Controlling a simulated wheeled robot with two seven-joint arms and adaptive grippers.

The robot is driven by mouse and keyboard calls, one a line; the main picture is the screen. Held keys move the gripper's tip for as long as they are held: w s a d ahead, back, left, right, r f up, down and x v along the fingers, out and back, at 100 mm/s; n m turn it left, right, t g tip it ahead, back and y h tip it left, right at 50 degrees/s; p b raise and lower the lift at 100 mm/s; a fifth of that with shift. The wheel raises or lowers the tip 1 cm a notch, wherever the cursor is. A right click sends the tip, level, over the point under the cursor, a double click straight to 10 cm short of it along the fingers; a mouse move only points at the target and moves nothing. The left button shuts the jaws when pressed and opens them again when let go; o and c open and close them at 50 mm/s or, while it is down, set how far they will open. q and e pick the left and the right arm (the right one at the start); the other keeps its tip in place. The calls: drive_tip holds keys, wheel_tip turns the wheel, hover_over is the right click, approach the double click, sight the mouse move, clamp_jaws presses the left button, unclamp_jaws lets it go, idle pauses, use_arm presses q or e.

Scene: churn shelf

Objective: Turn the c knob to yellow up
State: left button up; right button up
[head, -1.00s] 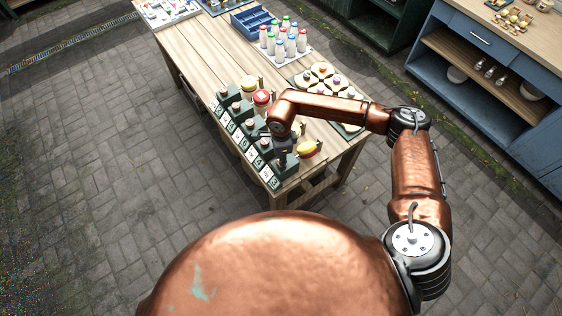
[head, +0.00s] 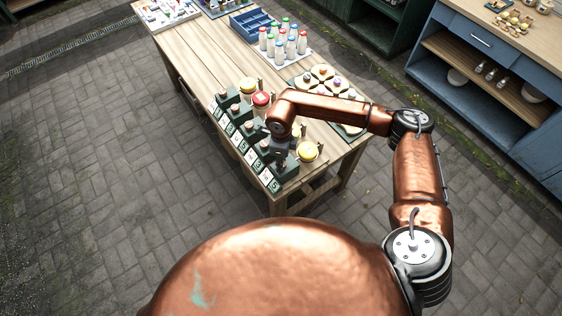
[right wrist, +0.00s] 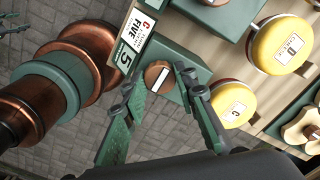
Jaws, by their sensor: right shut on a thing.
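The c knob (right wrist: 158,77) is a round brown knob with a white bar. It sits on a green block beside a card marked C, FIVE and 5 (right wrist: 130,48) in the right wrist view. My right gripper (right wrist: 160,75) is shut on it, one green finger on each side. The C disc (right wrist: 235,103) beside the block shows its yellow face, with a red rim at its edge. In the head view the near disc (head: 307,151) lies yellow face up, beside my right gripper (head: 282,156), which hides the knob.
The D disc (right wrist: 282,45) is yellow up in the right wrist view. A red-topped disc (head: 262,98) and a yellow one (head: 248,83) stand farther along the row. A game board (head: 325,82) and several bottles (head: 283,40) stand beyond on the wooden table (head: 195,50).

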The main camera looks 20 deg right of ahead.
drive_tip(key=o, duration=1.2)
drive_tip(key=shift+c, duration=0.2)
drive_tip(key=shift+r, duration=0.1)
wheel_tip(320, 180, up, 12)
